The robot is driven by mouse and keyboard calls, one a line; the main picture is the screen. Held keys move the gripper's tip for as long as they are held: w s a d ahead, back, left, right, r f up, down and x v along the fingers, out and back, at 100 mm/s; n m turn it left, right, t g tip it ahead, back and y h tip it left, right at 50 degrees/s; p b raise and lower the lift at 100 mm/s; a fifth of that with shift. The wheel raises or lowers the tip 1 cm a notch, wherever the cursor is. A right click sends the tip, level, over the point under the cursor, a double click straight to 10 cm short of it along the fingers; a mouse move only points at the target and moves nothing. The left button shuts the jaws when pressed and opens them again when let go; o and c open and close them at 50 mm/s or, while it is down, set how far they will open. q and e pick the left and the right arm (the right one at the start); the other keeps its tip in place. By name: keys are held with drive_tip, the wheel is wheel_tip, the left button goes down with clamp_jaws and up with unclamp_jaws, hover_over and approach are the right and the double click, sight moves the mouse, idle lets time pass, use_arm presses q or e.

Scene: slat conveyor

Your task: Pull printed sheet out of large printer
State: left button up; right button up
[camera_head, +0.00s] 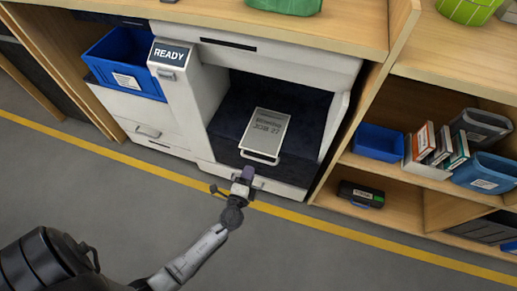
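The large printer (190,105) is a white cabinet with a sign reading READY and a dark open output bay. A grey printed sheet (267,133) with dark text reading JOB 27 lies in the bay, its near end by a white handle-like loop at the bay's front edge. My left gripper (246,176) is in front of the bay, just below the sheet's near end, and looks apart from it. Its fingers are small and overlap in this view, so I cannot tell if they are open or shut. My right gripper is out of view.
A blue bin (117,62) sits on the printer's left. Wooden shelves (400,187) at the right hold blue bins, several upright boxes and a black case (360,194). A yellow line (330,229) crosses the grey floor, which is clear in front.

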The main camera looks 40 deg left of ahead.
use_arm(q)
drive_tip(key=x, duration=0.8)
drive_tip(key=shift+w+b, duration=0.2)
drive_tip(key=shift+b, duration=0.1)
drive_tip(key=shift+a, duration=0.15)
clamp_jaws()
